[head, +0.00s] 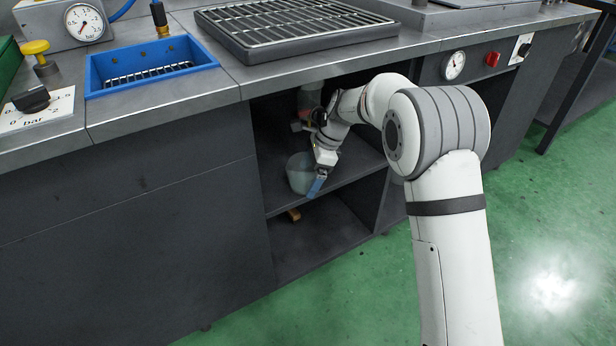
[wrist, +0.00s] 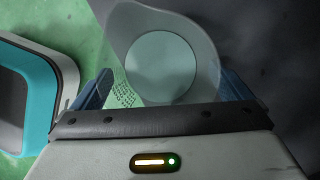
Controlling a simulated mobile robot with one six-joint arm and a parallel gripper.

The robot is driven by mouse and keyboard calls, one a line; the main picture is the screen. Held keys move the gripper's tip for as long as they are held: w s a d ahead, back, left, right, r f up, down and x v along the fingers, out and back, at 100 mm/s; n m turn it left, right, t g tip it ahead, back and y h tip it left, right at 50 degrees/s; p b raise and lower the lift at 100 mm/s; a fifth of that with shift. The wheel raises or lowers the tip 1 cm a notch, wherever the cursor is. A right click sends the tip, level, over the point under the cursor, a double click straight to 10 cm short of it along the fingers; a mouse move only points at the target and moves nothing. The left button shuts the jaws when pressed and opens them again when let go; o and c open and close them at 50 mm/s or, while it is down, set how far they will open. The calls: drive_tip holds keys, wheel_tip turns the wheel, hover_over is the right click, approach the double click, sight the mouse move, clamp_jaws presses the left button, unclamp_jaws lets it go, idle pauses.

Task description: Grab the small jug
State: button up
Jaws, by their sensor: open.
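The small jug (head: 299,174) is pale and translucent and stands on the upper shelf inside the open cabinet bay, near the shelf's front edge. It also shows from above in the wrist view (wrist: 160,60), with a round rim and base. My gripper (head: 316,186) is inside the bay at the jug's right front side. In the wrist view its two blue fingers (wrist: 168,90) are spread apart, one at each side of the jug's near part. I cannot tell whether either finger touches the jug. Part of the jug is hidden behind the gripper in the head view.
A container with a reddish part (head: 309,97) stands deeper in the bay, behind my wrist. A small brown object (head: 293,215) lies below the shelf (head: 345,192). The worktop above carries a grate (head: 297,28) and a blue tray (head: 150,68). The bay's side walls are close.

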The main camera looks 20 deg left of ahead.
drive_tip(key=shift+c, duration=0.5)
drive_tip(key=c, duration=1)
drive_tip(key=shift+c, duration=0.7)
drive_tip(key=shift+r, duration=0.15)
